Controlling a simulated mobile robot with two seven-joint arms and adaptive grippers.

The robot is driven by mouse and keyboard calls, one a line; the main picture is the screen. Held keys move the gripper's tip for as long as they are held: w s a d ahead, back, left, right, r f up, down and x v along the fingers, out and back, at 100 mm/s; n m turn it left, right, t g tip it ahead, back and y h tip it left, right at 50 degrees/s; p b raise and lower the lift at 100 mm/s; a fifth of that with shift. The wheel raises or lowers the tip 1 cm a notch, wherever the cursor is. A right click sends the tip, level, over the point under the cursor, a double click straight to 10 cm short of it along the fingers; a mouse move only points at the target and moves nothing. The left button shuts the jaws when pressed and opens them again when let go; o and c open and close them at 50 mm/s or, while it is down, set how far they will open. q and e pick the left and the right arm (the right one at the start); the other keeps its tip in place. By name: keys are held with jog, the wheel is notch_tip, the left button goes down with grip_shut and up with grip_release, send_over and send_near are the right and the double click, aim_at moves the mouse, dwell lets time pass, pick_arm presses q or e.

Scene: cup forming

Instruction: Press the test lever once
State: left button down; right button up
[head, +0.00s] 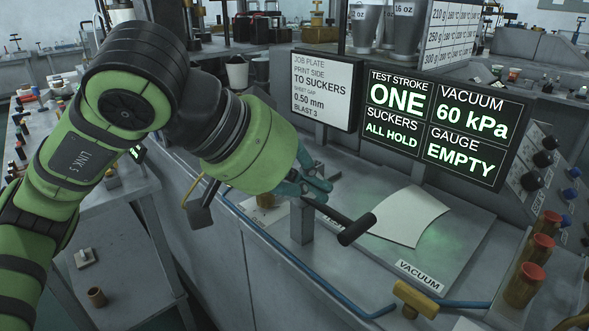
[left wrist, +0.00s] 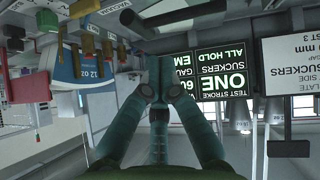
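The test lever (head: 357,230) is a dark bar with a thick black grip, on a grey post (head: 302,222) at the near left of the metal plate. The grip slopes down toward the right. My left gripper (head: 318,187) is just above and behind the post, at the lever's upper end. Its teal fingers look drawn together in the left wrist view (left wrist: 158,82). I see nothing clearly held, and cannot tell whether they touch the lever. The display (head: 436,125) reads TEST STROKE ONE, SUCKERS ALL HOLD, VACUUM 60 kPa, GAUGE EMPTY. My right gripper is not in view.
A pale curved sheet (head: 411,216) lies on the metal plate (head: 462,238) marked VACUUM. A job sign (head: 325,88) stands behind my gripper. A brass fitting (head: 415,298) and copper-coloured, red-topped cylinders (head: 524,285) stand at the right. A blue pipe runs along the front.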

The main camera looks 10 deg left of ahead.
pick_arm(q)
jog(key=v, duration=0.4)
jog(key=shift+s+d, duration=0.15)
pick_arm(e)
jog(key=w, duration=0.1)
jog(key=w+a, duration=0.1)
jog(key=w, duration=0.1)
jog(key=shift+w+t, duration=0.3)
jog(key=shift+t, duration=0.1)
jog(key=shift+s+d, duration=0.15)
